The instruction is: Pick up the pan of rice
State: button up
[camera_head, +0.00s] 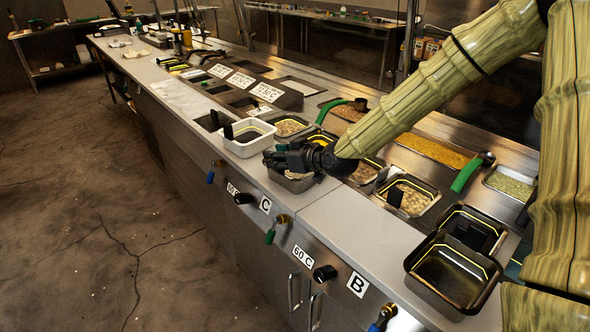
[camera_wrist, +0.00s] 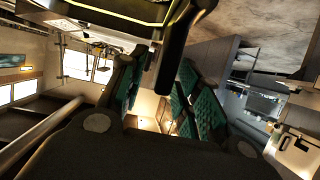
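A small metal pan (camera_head: 291,184) with pale, grainy contents sits near the front edge of the counter. I cannot tell for sure that the contents are rice. My gripper (camera_head: 284,159) is right over this pan in the head view and hides much of it. In the wrist view my gripper (camera_wrist: 158,105) has its two teal-padded fingers apart. A black upright handle (camera_wrist: 174,50) comes down between them from a pan with a yellow-lit rim (camera_wrist: 105,10). A gap shows between the left finger and the handle; contact on the right side is unclear.
A white pan (camera_head: 247,149) stands close to the left of my gripper. A pan of pale round pieces (camera_head: 411,194) and dark empty pans (camera_head: 452,275) stand to the right. Green-handled scoops (camera_head: 466,174) lie behind. The counter strip (camera_head: 345,222) at the front is clear.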

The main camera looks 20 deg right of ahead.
grip_shut()
jog(key=shift+r, duration=0.15)
